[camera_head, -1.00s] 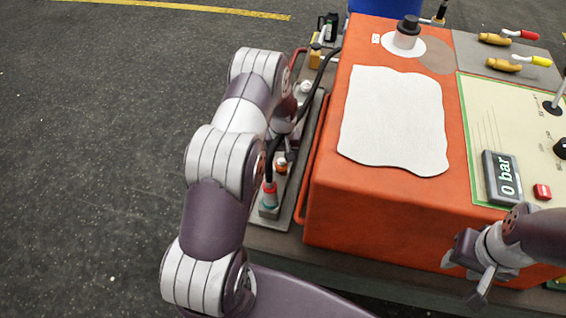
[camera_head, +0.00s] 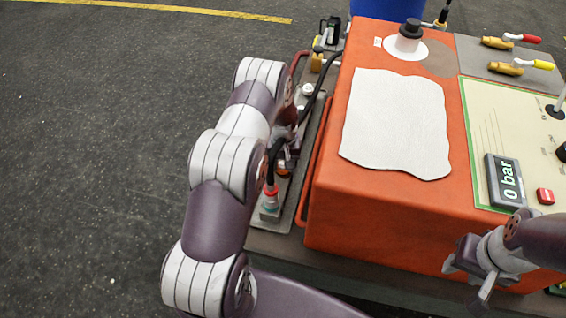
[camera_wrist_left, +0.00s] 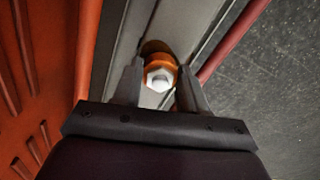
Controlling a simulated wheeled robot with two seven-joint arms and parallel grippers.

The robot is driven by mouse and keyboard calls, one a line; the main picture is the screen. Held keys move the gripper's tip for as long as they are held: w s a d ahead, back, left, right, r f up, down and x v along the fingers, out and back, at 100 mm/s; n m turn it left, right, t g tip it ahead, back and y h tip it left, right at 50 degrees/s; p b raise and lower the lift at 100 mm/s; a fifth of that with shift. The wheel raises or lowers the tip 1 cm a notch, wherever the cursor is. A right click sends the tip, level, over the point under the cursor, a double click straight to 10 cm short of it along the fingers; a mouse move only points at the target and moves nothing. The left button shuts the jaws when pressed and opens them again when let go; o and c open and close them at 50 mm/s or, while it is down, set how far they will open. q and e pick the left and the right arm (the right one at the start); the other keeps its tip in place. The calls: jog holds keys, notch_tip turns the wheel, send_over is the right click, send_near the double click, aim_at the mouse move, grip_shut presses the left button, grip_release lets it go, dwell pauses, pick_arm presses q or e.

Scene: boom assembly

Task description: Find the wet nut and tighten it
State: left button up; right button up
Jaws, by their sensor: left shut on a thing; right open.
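A pale hex nut on an orange fitting (camera_wrist_left: 158,80) sits on the grey metal rail in the left wrist view. My left gripper (camera_wrist_left: 163,88) is shut on it, with one dark finger on each side. I cannot tell from the picture whether it is wet. In the head view my left gripper's jaws are mostly hidden behind my own arm, above the strip of fittings left of the orange box. My right gripper (camera_head: 478,272) is open and empty at the box's front right edge.
The orange box (camera_head: 330,225) carries a white cloth (camera_head: 395,122) and a gauge (camera_head: 505,180) reading 0 bar. A black hose (camera_head: 272,158) runs to a red-ringed connector (camera_head: 270,196) close to my left arm. Valves with red and yellow handles stand at the back right. Open asphalt lies left.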

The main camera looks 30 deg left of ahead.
aim_at(283, 167)
pick_arm(q)
jog(key=m+p, duration=0.1)
jog(key=m, duration=0.3)
jog(key=shift+m, duration=0.3)
jog(key=shift+a+m+p, duration=0.1)
jog(key=shift+m+p, duration=0.55)
jog(key=shift+m, duration=1.65)
jog(key=o, duration=1.1)
jog(key=shift+c, duration=0.2)
notch_tip(283, 167, up, 13)
jog(key=p, duration=0.2)
jog(key=shift+f+p, duration=0.15)
jog(key=shift+p, duration=0.2)
jog(key=shift+s, duration=0.1)
